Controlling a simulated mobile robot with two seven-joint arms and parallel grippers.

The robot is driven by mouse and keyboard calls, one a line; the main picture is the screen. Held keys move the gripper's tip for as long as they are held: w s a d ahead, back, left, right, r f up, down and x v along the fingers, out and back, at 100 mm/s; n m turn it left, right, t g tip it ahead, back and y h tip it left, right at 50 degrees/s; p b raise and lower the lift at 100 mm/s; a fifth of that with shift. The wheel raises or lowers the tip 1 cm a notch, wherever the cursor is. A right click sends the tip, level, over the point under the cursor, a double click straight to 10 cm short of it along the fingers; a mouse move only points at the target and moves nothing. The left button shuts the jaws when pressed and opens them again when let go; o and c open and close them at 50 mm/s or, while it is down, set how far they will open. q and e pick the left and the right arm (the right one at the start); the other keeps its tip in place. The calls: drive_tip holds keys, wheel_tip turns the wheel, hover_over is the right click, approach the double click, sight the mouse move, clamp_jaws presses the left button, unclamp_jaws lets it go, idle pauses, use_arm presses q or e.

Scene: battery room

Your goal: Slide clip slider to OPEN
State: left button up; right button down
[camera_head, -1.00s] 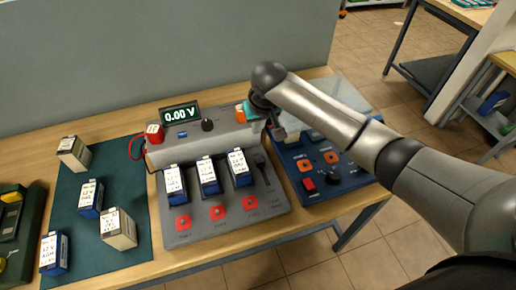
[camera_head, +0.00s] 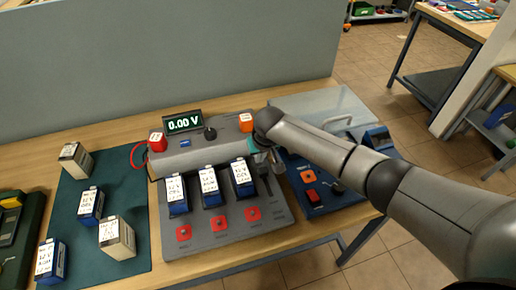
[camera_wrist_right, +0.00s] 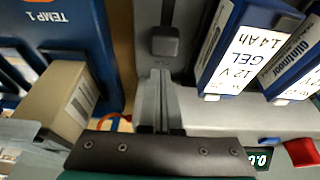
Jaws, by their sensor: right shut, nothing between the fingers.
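The clip slider is a small dark knob (camera_wrist_right: 165,42) in a slot on the grey tester (camera_head: 222,236), right of the three blue batteries (camera_head: 209,187) in the head view. There my right arm hides most of the slot. My right gripper (camera_wrist_right: 160,76) is shut and empty. Its fingertips point at the knob in the right wrist view, close to it; I cannot tell whether they touch. In the head view the gripper (camera_head: 268,160) is low over the tester's right side. The display (camera_head: 183,123) reads 0.00 V. My left gripper is not in view.
A blue device (camera_head: 347,197) with a clear lid stands close on the right. A beige battery (camera_wrist_right: 66,98) shows beside the gripper in the wrist view. Several batteries stand on the green mat (camera_head: 75,230) at left. Red (camera_head: 157,142) and orange (camera_head: 246,122) clips sit on the tester's back.

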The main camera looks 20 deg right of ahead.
drive_tip(key=shift+s, duration=0.9)
drive_tip(key=shift+p, duration=0.3)
drive_tip(key=shift+s+p, duration=0.25)
drive_tip(key=shift+p, duration=0.05)
drive_tip(key=s+p, duration=0.5)
drive_tip(key=shift+d+r, duration=0.1)
drive_tip(key=shift+s, duration=0.4)
drive_tip(key=shift+f, duration=0.25)
